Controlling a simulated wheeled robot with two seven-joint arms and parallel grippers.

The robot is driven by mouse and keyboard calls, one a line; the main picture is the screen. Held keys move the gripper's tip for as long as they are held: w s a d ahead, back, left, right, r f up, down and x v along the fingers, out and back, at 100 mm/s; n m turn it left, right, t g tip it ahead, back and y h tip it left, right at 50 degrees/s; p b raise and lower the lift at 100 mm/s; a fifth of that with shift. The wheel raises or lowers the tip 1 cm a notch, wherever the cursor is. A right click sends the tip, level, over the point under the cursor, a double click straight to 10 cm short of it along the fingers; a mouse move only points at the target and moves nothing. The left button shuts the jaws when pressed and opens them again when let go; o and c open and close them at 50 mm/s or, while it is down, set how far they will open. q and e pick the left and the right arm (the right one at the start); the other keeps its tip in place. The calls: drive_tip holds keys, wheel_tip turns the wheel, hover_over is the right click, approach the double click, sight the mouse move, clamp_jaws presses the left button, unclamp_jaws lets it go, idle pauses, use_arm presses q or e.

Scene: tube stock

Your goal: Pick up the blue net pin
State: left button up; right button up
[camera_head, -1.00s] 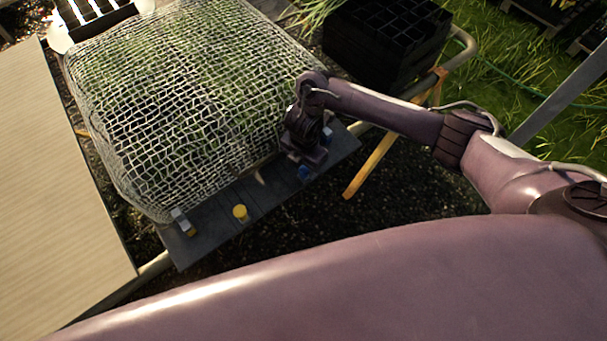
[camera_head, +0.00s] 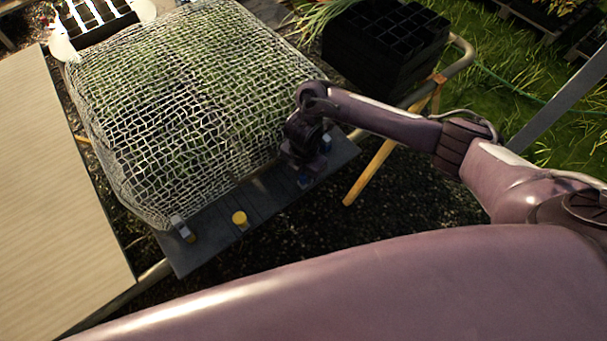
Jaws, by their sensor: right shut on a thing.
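My right gripper (camera_head: 303,172) reaches down at the right end of a dark grey board along the front of the netted bed. Its fingers are small and dark here. It is shut on a small blue net pin (camera_head: 305,182), which shows just below the fingers, close to the board (camera_head: 262,200). I cannot tell whether the pin touches the board. Another small blue and grey piece (camera_head: 327,143) shows just right of the gripper, partly hidden by it. My left gripper is not in view.
White netting (camera_head: 190,100) covers the plants behind the board. A yellow pin (camera_head: 239,219) and a grey and yellow clip (camera_head: 182,228) are on the board to the left. Black cell trays (camera_head: 385,45) stand at the back right. A pale tabletop (camera_head: 55,190) fills the left.

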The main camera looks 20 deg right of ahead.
drive_tip(key=shift+r, duration=0.5)
wheel_tip(320, 180, up, 19)
drive_tip(key=p, duration=0.6)
drive_tip(key=shift+f+p, duration=0.2)
drive_tip(key=shift+p, duration=0.1)
